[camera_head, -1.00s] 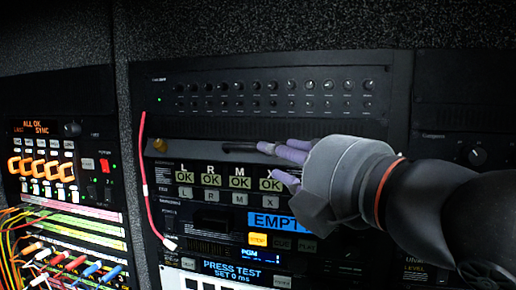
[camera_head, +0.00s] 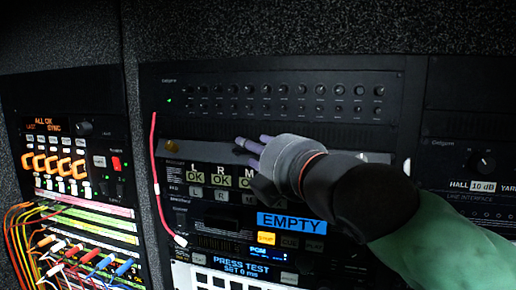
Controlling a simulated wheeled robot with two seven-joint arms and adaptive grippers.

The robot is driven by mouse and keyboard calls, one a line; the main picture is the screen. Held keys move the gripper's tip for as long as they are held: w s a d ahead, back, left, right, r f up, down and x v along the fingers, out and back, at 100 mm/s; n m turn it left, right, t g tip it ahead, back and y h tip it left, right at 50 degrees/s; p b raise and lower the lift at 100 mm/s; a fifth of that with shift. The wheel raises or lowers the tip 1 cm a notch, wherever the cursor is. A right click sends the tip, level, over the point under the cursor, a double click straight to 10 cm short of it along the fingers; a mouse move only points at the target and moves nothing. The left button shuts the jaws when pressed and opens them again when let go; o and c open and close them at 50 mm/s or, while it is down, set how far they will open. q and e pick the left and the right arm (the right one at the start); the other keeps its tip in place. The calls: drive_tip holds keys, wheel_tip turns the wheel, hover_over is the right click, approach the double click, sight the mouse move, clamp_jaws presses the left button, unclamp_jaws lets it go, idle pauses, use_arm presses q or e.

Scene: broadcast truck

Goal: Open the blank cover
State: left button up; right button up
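The blank cover (camera_head: 210,152) is a long grey strip across the middle rack, under the knob panel. A brass-coloured knob (camera_head: 171,146) sits at its left end. Its right part is hidden behind my gripper, and a lit piece of the strip shows again on the far right. My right gripper (camera_head: 243,147) comes in from the right, with its purple fingers in front of the cover near its middle. I cannot tell whether the fingers touch the cover or how far apart they are. My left gripper is not in view.
A red cable (camera_head: 155,185) hangs down the left side of the middle rack. Below the cover are lit OK buttons (camera_head: 220,181) and an EMPTY display (camera_head: 291,223). A patch panel with several coloured cables (camera_head: 75,262) stands at the left.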

drive_tip(key=shift+c, duration=0.3)
drive_tip(key=shift+a, duration=0.1)
clamp_jaws()
drive_tip(key=shift+r, duration=0.2)
drive_tip(key=r+m+g, duration=0.1)
drive_tip(key=m+g, duration=0.1)
drive_tip(key=shift+w+r+g+h, duration=0.15)
drive_tip(key=shift+r+g+h, duration=0.05)
drive_tip(key=shift+g+h, duration=0.2)
drive_tip(key=shift+w+d+r+m+g, duration=0.1)
drive_tip(key=shift+w+r+m+g, duration=0.15)
drive_tip(key=shift+m+g, duration=0.4)
drive_tip(key=shift+w+d+r+m+g, duration=0.15)
drive_tip(key=shift+r+m+g, duration=0.2)
drive_tip(key=shift+m+g, duration=0.3)
drive_tip(key=shift+o, duration=0.3)
unclamp_jaws()
